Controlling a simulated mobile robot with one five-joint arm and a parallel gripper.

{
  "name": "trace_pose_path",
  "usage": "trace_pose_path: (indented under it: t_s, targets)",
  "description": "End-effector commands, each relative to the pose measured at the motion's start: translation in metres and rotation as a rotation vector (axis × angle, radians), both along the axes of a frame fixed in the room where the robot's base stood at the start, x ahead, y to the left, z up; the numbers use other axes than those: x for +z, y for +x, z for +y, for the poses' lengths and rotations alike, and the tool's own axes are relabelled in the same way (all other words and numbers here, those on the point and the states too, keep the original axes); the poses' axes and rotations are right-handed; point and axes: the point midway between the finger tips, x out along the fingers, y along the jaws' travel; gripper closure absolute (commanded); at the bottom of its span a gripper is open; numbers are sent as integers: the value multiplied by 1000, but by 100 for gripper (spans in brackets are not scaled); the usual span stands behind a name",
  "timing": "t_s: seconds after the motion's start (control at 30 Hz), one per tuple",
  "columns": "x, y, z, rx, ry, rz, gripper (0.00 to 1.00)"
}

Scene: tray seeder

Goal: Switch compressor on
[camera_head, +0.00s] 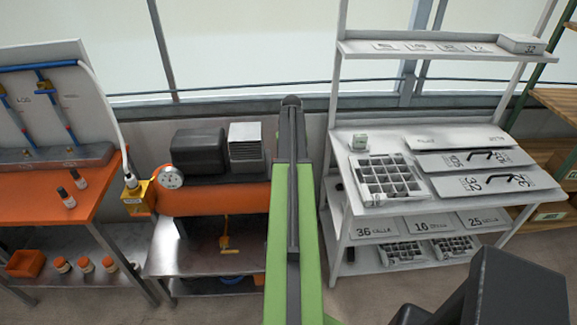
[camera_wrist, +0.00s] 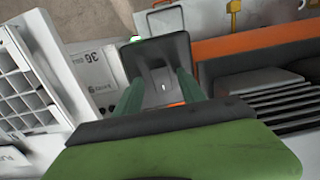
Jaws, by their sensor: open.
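The compressor has an orange tank (camera_head: 215,198) with a black motor block (camera_head: 199,152) and a grey finned head (camera_head: 245,143) on top, on a low metal bench in the head view. Its right end is hidden behind my green arm. In the wrist view the orange tank (camera_wrist: 255,42) runs to the upper right, with the fins (camera_wrist: 275,100) at the right. My gripper (camera_wrist: 158,80) is open, with two green fingers around a dark shape that I cannot identify. No switch can be made out. My gripper is hidden in the head view.
A round gauge (camera_head: 170,177) and a yellow regulator (camera_head: 137,195) are at the tank's left end. A white rack (camera_head: 343,195) with trays stands close on the right. An orange table (camera_head: 90,205) with bottles is at the left.

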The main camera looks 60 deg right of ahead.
Motion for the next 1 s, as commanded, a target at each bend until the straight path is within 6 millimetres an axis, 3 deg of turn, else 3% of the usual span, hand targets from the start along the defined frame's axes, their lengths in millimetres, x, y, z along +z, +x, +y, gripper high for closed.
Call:
trace_pose_path:
  t_s: [0.27, 0.8, 1.0]
  targets:
    - [32, 1, -1, 0, 0, 0, 53]
    - [152, 2, -4, 0, 0, 0, 53]
    - [175, 3, -5, 0, 0, 0, 53]
